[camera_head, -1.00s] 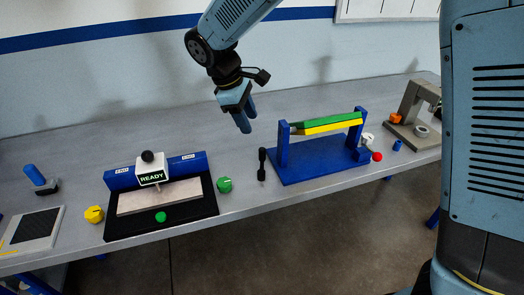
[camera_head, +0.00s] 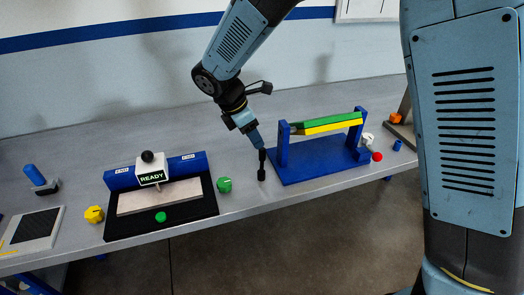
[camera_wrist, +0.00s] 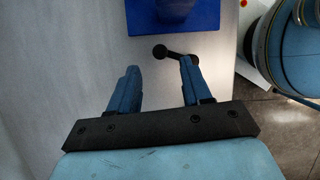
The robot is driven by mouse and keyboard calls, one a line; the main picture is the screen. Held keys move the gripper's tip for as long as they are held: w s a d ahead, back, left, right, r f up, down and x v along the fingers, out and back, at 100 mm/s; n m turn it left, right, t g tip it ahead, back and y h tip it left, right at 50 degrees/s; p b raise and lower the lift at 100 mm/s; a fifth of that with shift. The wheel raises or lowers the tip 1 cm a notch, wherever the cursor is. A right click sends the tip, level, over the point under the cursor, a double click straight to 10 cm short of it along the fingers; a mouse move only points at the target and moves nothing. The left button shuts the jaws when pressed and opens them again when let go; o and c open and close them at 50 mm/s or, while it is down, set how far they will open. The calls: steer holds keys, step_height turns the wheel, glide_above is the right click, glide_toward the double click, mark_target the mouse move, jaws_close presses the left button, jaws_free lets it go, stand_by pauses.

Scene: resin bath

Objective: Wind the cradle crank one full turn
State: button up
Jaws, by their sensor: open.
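The blue cradle (camera_head: 318,165) stands on the bench with a green and yellow bar (camera_head: 326,124) across its two posts. A black bar-shaped piece with thicker ends (camera_head: 262,166) is left of the cradle base. My gripper (camera_head: 256,142) is close above this black piece. In the wrist view my gripper (camera_wrist: 160,72) is open and empty, with the black piece (camera_wrist: 175,54) just beyond its fingertips. Whether they touch, I cannot tell.
Left of the black piece are a green knob (camera_head: 224,185) and a black tray (camera_head: 205,209) with a READY block (camera_head: 152,174). A yellow knob (camera_head: 94,214) lies farther left. A small blue cylinder (camera_head: 397,145) is right of the cradle. The bench behind is clear.

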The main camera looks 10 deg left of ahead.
mark_target(262, 150)
steer(key=x, duration=0.7)
steer(key=shift+w+d+f, duration=0.1)
steer(key=shift+w+f, duration=0.05)
steer(key=shift+f, duration=0.05)
steer(key=shift+c, duration=0.3)
jaws_close()
